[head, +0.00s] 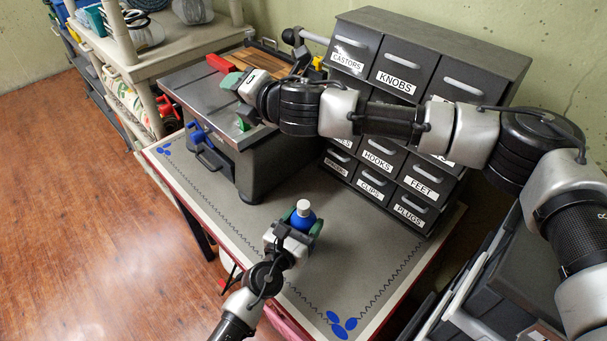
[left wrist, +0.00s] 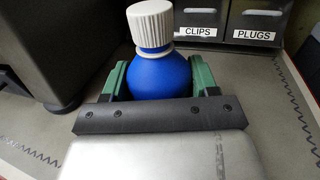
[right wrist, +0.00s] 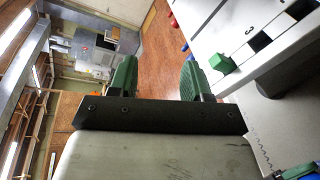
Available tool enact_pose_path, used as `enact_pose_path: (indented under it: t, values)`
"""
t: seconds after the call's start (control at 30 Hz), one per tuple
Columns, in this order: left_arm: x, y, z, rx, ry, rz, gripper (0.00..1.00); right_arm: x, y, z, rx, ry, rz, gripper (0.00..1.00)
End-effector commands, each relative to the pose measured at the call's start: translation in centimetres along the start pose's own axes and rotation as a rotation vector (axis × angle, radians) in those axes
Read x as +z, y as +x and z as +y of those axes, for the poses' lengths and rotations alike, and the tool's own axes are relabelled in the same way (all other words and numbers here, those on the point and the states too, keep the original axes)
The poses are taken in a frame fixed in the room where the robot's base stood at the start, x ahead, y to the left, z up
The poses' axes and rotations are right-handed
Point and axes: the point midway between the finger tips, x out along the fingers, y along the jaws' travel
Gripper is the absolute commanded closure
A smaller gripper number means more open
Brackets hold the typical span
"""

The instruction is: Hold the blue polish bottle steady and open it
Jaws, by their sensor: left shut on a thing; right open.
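In the left wrist view the blue body (left wrist: 160,76) and ribbed white cap (left wrist: 151,24) show clearly. My left gripper (head: 298,226) is shut on the bottle's body, a green finger on each side. The lower part of the bottle is hidden by the gripper. My right gripper (head: 242,88) is open and empty, high over the grey machine, well away from the bottle. Its green fingers (right wrist: 160,80) are spread in the right wrist view.
A grey labelled drawer cabinet (head: 440,58) stands behind the bottle. A grey table machine (head: 222,122) stands left of it. The mat (head: 245,225) is bare around the bottle. A shelf (head: 180,45) with various items is at upper left.

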Motion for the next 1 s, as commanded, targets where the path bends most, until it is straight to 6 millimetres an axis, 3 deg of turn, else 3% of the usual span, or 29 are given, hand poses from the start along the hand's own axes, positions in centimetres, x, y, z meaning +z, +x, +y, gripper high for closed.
enact_pose_path:
  t: [0.17,0.3,0.4,0.53,0.7,0.87,1.0]
  values:
    - [-0.1,0.0,0.0,-0.001,0.000,0.002,1.00,0.8,-1.3,-5.8,-0.357,0.679,-0.172,0.52]
    - [-0.1,0.0,0.0,-0.001,0.000,0.002,1.00,-0.8,-4.1,-9.9,-0.665,1.139,-0.358,0.52]
    - [-0.1,0.0,0.0,-0.001,0.000,0.002,1.00,-2.5,-6.7,-11.8,-0.878,1.380,-0.508,0.52]
    - [-0.1,0.0,0.0,-0.001,0.000,0.002,1.00,-4.4,-9.9,-13.0,-1.103,1.568,-0.689,0.52]
    - [-0.1,0.0,0.0,-0.001,0.000,0.002,1.00,-5.7,-12.4,-13.3,-1.268,1.661,-0.837,0.52]
    - [-0.1,0.0,0.0,-0.001,0.000,0.002,1.00,-6.4,-12.8,-14.2,-1.308,1.676,-0.876,0.52]
    - [-0.1,0.0,0.0,-0.001,0.000,0.002,1.00,-7.2,-12.3,-16.0,-1.308,1.675,-0.876,0.52]
